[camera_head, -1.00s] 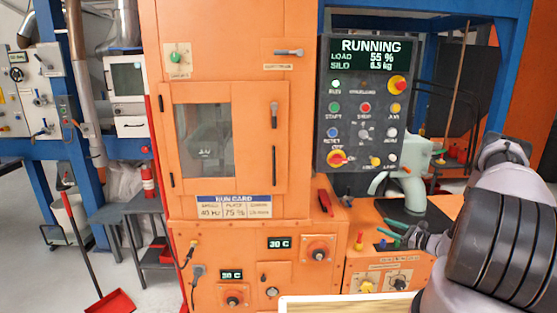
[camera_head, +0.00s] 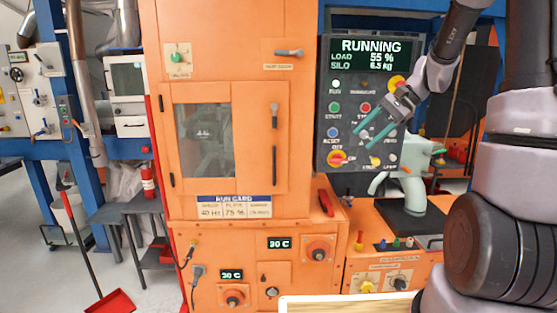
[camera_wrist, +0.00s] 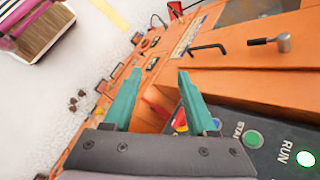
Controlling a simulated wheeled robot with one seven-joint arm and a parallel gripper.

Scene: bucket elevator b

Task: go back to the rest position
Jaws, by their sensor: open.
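My gripper (camera_head: 374,131) is in front of the control panel (camera_head: 330,108) in the head view, its two teal fingers apart and pointing down and left. It covers part of the panel's buttons. The wrist view shows the same gripper (camera_wrist: 160,98) open, with nothing between the fingers. The panel's screen (camera_head: 370,58) reads RUNNING, load 55 %. My arm rises at the right and bends over to the panel. I cannot tell how far the fingers are from the panel.
The orange cabinet (camera_head: 222,75) with its windowed door stands left of the panel. A teal device (camera_head: 408,185) stands on a dark mat below my gripper. A red dustpan (camera_head: 110,302) lies on the floor at left.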

